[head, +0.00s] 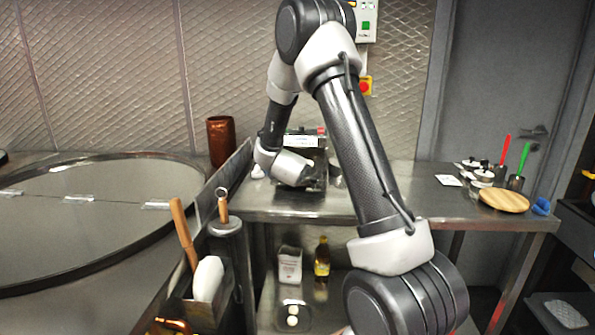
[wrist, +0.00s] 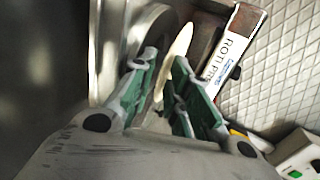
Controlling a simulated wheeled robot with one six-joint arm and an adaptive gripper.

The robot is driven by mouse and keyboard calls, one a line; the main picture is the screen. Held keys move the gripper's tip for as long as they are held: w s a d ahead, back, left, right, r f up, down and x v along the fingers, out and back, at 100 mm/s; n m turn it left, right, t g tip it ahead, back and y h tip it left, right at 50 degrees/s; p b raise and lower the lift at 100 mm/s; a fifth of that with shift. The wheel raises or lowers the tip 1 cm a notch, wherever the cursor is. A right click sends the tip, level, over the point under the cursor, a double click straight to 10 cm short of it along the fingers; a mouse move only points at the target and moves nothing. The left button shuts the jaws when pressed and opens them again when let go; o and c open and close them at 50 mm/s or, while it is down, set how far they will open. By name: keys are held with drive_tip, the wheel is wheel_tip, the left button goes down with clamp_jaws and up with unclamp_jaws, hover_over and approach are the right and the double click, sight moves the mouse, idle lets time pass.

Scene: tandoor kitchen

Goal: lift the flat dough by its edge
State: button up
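In the wrist view, the flat dough (wrist: 181,47) shows nearly edge-on as a thin, pale cream sliver. My gripper (wrist: 162,68) has green-padded fingers standing apart, one on each side of the dough's near edge. A gap shows between the left finger and the dough. The right finger is close to it, and I cannot tell whether they touch. In the head view, my wrist hides the fingers and the dough in front of the roti press (head: 306,140). The press's labelled front (wrist: 233,48) shows right of the dough in the wrist view.
The press stands on a steel table (head: 400,190). A wooden board (head: 504,201), small containers and red and green-handled tools are at the right. A large round tandoor top (head: 80,220) is at the left. A copper-coloured cup (head: 221,141) stands left of the press.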

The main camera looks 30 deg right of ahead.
drive_tip(key=shift+c, duration=0.5)
drive_tip(key=shift+c, duration=1.3)
wheel_tip(320, 180, up, 3)
drive_tip(key=shift+f, duration=0.2)
clamp_jaws()
drive_tip(key=shift+s+a, duration=0.1)
drive_tip(key=v, duration=1.4)
drive_tip(key=shift+s+a+f, duration=0.25)
drive_tip(key=shift+s+a, duration=0.05)
